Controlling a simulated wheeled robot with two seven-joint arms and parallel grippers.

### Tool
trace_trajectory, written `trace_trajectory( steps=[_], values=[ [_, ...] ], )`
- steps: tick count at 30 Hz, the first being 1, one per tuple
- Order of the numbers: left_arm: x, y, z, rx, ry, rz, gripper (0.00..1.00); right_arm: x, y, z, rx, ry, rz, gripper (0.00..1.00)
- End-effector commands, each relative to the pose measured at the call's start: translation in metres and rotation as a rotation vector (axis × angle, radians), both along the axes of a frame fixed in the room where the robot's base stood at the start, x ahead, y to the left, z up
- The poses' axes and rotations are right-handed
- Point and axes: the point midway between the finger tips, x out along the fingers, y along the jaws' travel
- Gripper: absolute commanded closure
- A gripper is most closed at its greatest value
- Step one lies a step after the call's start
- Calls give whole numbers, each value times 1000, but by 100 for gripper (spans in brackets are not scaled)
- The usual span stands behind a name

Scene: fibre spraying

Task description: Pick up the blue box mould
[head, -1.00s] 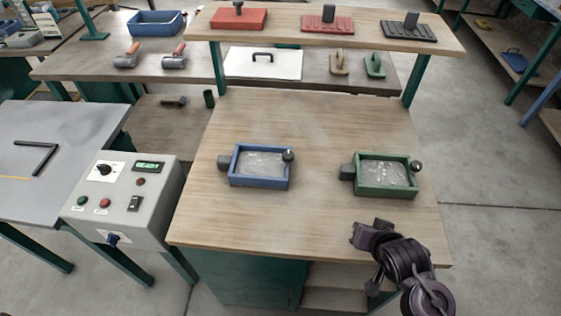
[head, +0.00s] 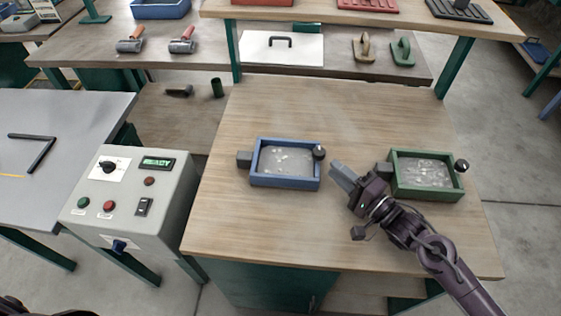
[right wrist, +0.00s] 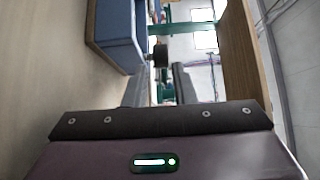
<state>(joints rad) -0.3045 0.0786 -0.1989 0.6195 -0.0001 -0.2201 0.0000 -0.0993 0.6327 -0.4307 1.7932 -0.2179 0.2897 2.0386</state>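The blue box mould (head: 287,183) lies on the wooden table, with a pale, flecked inside, a dark block at its left and a dark round knob (head: 319,151) at its upper right corner. My right gripper (head: 341,173) is just right of the blue mould, pointing toward it, apart from it and empty. In the right wrist view, the blue mould (right wrist: 117,38) is at the upper left, and its knob (right wrist: 160,56) appears between the two spread fingers (right wrist: 159,86). The left gripper does not show.
A green box mould (head: 428,193) lies close to the right of my right gripper. A grey control box (head: 130,205) reading READY stands left of the table. A raised shelf (head: 350,17) spans the back. The front of the tabletop (head: 270,230) is clear.

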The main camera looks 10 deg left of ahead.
Motion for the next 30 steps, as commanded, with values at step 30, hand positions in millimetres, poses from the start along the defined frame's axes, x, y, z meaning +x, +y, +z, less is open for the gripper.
trace_trajectory(
  steps=[30],
  values=[
    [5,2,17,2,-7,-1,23,40,34,1,-3,0,-2,100]
  ],
)
